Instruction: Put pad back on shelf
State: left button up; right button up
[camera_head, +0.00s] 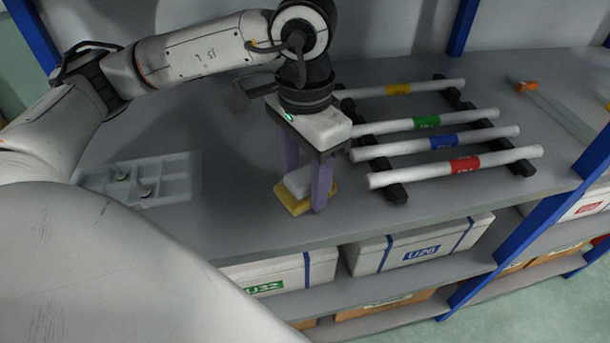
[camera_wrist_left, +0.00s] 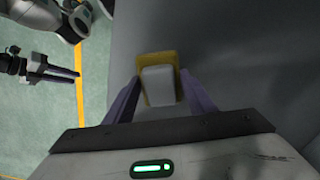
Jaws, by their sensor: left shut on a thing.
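The pad is a yellow slab (camera_head: 291,204) with a white block (camera_head: 299,181) on top. It shows in the left wrist view as a yellow edge (camera_wrist_left: 144,62) around the white block. My left gripper (camera_head: 305,195) points down, its purple fingers shut on the pad from both sides. The pad is at or just above the grey shelf top (camera_head: 235,215), near its front edge; I cannot tell whether it touches. My right gripper (camera_wrist_left: 65,76) shows at the left of the left wrist view, away from the shelf; its finger gap is unclear.
A black rack (camera_head: 397,192) with several white tubes, banded yellow, green, blue and red, stands right of the pad. A pale compartment tray (camera_head: 190,178) lies to the left. Labelled boxes (camera_head: 365,260) fill the level below. A blue post (camera_head: 540,215) is at right.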

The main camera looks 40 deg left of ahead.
aim_at(305, 175)
pick_arm(q)
jog(key=shift+f, duration=0.2)
jog(key=o, duration=0.9)
jog(key=shift+o, duration=0.2)
jog(key=shift+r, duration=0.1)
jog(key=shift+r, duration=0.25)
notch_tip(305, 175, up, 12)
jog(key=p, duration=0.1)
jog(key=shift+f+p, duration=0.15)
jog(key=shift+p, duration=0.2)
